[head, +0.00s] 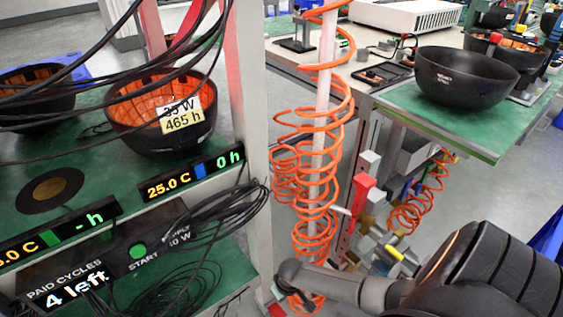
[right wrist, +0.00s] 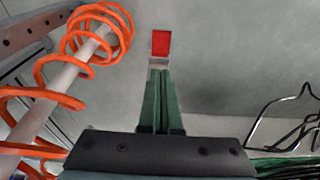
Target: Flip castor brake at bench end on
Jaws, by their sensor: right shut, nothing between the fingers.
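A small red tab (right wrist: 161,43), which looks like the castor brake, shows in the right wrist view against the grey floor. A short grey piece joins its lower edge. My right gripper (right wrist: 161,72) has its green fingers together and empty, pointing at the tab. The fingertips end just below it in the picture; I cannot tell if they touch it. In the head view a red piece (head: 277,310) shows at the bottom edge, left of my right forearm's end, and may be the same tab. The right fingers are hidden there. My left gripper is in neither view.
An orange coiled hose (head: 312,165) hangs around a pale post, close to my right arm; the coil (right wrist: 58,100) also shows left of my fingers. A red handle (head: 362,193) and small blocks sit at the green-topped bench (head: 440,125). Black cables (right wrist: 290,130) lie at right.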

